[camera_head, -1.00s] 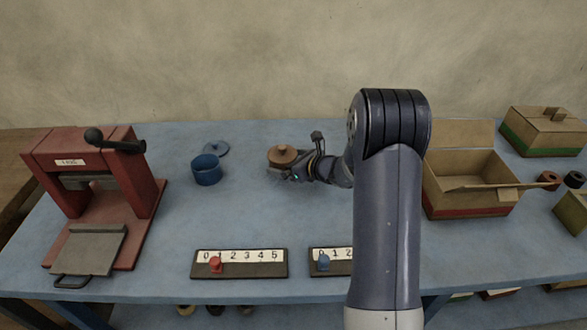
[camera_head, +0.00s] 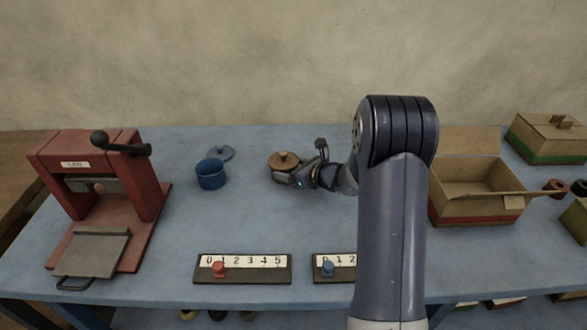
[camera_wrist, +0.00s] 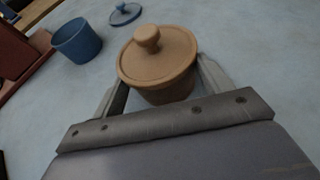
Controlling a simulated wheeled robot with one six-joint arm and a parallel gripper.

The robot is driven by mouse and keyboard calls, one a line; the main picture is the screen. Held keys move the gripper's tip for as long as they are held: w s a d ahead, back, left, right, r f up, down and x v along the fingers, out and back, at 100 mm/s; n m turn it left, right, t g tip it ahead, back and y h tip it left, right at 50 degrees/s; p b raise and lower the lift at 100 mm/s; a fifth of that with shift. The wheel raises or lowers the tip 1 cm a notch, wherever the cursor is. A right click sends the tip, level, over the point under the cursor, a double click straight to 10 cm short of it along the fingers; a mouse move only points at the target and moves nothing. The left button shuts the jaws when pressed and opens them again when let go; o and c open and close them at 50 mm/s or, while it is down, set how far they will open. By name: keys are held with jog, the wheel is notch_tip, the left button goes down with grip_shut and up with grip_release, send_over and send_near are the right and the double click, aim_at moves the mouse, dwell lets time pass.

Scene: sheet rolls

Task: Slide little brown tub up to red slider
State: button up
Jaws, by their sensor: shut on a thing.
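The little brown tub (camera_head: 284,162) has a knobbed lid on it and stands upright on the blue table, behind the two scales. In the wrist view the tub (camera_wrist: 160,68) sits between my fingers. My gripper (camera_head: 290,176) is shut on the tub from its front right; it also shows in the wrist view (camera_wrist: 158,88).
A blue tub (camera_head: 211,176) stands open left of the brown tub, its lid (camera_head: 221,153) behind it. A red press (camera_head: 110,190) stands at the left. A blue slider (camera_head: 327,268) is on the right scale. An open cardboard box (camera_head: 470,206) stands right of my arm. Table between tubs and scales is clear.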

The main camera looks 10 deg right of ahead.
jog(key=shift+s+a+b, duration=3)
jog(key=shift+s+a, duration=0.75)
jog(key=shift+s, duration=0.2)
jog(key=shift+s+a+b, duration=2.95)
jog(key=shift+s+a, duration=0.8)
jog(key=shift+s, duration=0.2)
jog(key=o, duration=1.1)
jog(key=shift+c, duration=0.2)
jog(key=p+v, duration=0.3)
jog(key=v, duration=0.6)
jog(key=shift+s+d+r, duration=0.1)
jog(key=shift+d+r, duration=0.05)
jog(key=shift+r, duration=0.1)
jog(key=shift+s+d+r+p, duration=0.1)
jog(key=shift+s+d+p, duration=0.25)
jog(key=shift+s, duration=0.25)
